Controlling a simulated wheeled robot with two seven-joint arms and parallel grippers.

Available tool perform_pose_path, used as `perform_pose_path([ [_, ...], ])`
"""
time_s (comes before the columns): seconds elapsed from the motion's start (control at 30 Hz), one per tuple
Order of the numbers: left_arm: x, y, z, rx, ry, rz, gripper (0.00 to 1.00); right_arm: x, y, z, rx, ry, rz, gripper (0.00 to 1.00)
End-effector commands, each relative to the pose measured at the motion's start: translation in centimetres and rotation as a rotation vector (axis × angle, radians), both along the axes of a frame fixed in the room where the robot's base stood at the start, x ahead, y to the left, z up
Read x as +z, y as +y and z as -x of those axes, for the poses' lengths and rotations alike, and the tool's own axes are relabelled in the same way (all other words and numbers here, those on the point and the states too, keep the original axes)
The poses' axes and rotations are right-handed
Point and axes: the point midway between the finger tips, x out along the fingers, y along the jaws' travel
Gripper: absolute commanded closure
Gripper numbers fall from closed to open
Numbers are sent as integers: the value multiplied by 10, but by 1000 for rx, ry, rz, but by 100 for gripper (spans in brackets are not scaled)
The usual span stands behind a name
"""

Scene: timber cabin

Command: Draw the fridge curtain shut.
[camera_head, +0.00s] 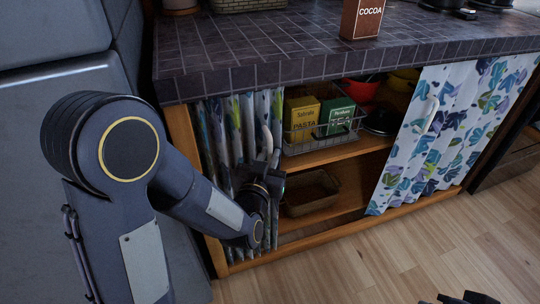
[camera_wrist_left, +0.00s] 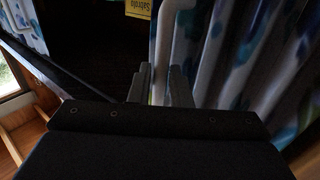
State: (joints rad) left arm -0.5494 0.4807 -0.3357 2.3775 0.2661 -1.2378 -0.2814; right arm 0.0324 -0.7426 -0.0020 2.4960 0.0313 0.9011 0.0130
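A leaf-patterned curtain (camera_head: 235,125) hangs bunched at the left end of the open shelf unit under the counter. Its pale upright handle (camera_head: 267,137) also shows in the left wrist view (camera_wrist_left: 162,45). My left gripper (camera_head: 270,156) is at this handle, its fingers close on both sides of it, and looks shut on it. A second curtain (camera_head: 450,130) with the same pattern and a pale handle (camera_head: 427,115) covers the right part. The shelves between the curtains are exposed. Only dark tips of my right gripper (camera_head: 462,298) show at the bottom edge.
The shelves hold a wire basket (camera_head: 338,134) with a pasta box (camera_head: 302,118) and a tea box (camera_head: 336,115), a red bowl (camera_head: 362,88), and a brown tray (camera_head: 312,192) below. A cocoa box (camera_head: 362,18) stands on the tiled counter (camera_head: 240,50). The wooden floor (camera_head: 370,265) in front is clear.

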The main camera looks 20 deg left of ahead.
Motion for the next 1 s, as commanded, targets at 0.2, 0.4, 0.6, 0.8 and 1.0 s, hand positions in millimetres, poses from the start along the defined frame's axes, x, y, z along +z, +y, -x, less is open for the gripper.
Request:
perform_pose_path([
  [0.2,0,0,-13,-1,0,0,82,-2,0,0,0,0,0,100],
  [0.4,0,0,-13,-1,0,0,82,-2,0,0,0,0,0,100],
  [0.6,0,0,-12,-1,0,0,100,-2,0,0,0,0,0,100],
  [0.8,0,0,-12,-1,0,0,100,-2,0,0,0,0,0,100],
  [1.0,-1,-7,-17,-2,1,-1,100,-2,0,0,0,0,0,100],
])
